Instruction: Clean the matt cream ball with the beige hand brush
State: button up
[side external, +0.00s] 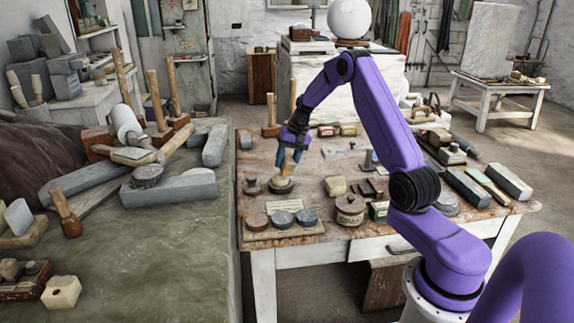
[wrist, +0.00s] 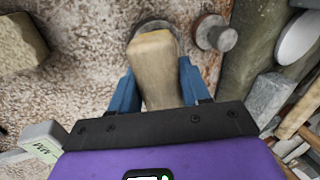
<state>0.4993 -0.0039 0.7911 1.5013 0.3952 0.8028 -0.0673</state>
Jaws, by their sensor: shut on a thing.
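A large, pale cream-white ball (side external: 349,18) rests on top of a white block at the back; no other large ball shows. My gripper (side external: 288,163) is low over the worktable, far below and in front of the ball, pointing down. In the wrist view my blue fingers (wrist: 157,84) are shut on the sides of a beige, block-like piece, which I take for the hand brush (wrist: 154,58). Its bristles are hidden. Its lower end is over or on a round grey disc (wrist: 160,22); I cannot tell whether they touch.
The worktable (side external: 262,150) holds a lidded pot (side external: 350,210), several round grey discs and small blocks around my gripper. A small stemmed weight (wrist: 214,33) stands close to the brush. Stone slabs and mallets fill the left bench (side external: 150,250). The white block (side external: 372,75) stands behind.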

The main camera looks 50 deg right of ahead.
jog(key=shift+r, duration=0.1)
jog(key=shift+v, duration=1.15)
jog(key=shift+v, duration=2.05)
